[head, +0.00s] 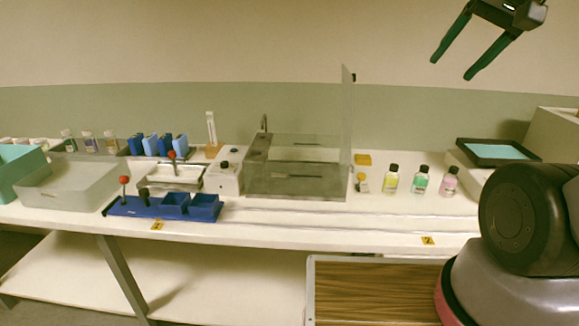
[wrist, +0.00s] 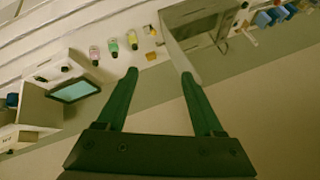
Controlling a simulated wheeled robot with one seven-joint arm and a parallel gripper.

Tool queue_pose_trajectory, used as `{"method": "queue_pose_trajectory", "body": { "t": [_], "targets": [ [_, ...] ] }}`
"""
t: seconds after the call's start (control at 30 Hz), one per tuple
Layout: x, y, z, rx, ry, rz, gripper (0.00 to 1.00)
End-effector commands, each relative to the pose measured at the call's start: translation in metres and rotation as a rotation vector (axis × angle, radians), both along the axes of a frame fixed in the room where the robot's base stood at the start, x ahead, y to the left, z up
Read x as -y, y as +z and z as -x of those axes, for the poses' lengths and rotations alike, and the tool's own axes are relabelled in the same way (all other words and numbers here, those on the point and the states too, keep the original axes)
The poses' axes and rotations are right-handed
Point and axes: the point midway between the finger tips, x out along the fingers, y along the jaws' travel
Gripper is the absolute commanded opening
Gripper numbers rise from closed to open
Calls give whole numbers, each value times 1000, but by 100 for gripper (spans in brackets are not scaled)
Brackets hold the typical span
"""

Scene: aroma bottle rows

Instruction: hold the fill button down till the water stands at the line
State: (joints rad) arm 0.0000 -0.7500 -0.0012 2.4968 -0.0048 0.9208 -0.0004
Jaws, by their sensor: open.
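A clear-walled tank (head: 292,188) with a tap (head: 264,123) at its back left stands mid-bench in the head view. It also shows upside down in the wrist view (wrist: 196,27). A white box (head: 226,182) with small dark knobs or buttons on top stands against its left side. I cannot tell which of these is the fill button. The water level and the line are too small to make out. My gripper (head: 451,69) is open and empty, high above the bench at the upper right, well away from the tank. Its green fingers (wrist: 160,74) show apart in the wrist view.
A tall clear panel (head: 347,115) rises at the tank's right end. The bench front at centre is clear.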

Motion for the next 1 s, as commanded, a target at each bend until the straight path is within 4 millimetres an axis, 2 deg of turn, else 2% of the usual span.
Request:
{"method": "queue_pose_trajectory", "body": {
  "t": [0.3,0.47,0.5,1.0],
  "targets": [
    [0,0,0,0,0,0,69],
    [0,0,0,0,0,0,8],
    [0,0,0,0,0,0,0],
    [0,0,0,0,0,0,0]
  ]
}}
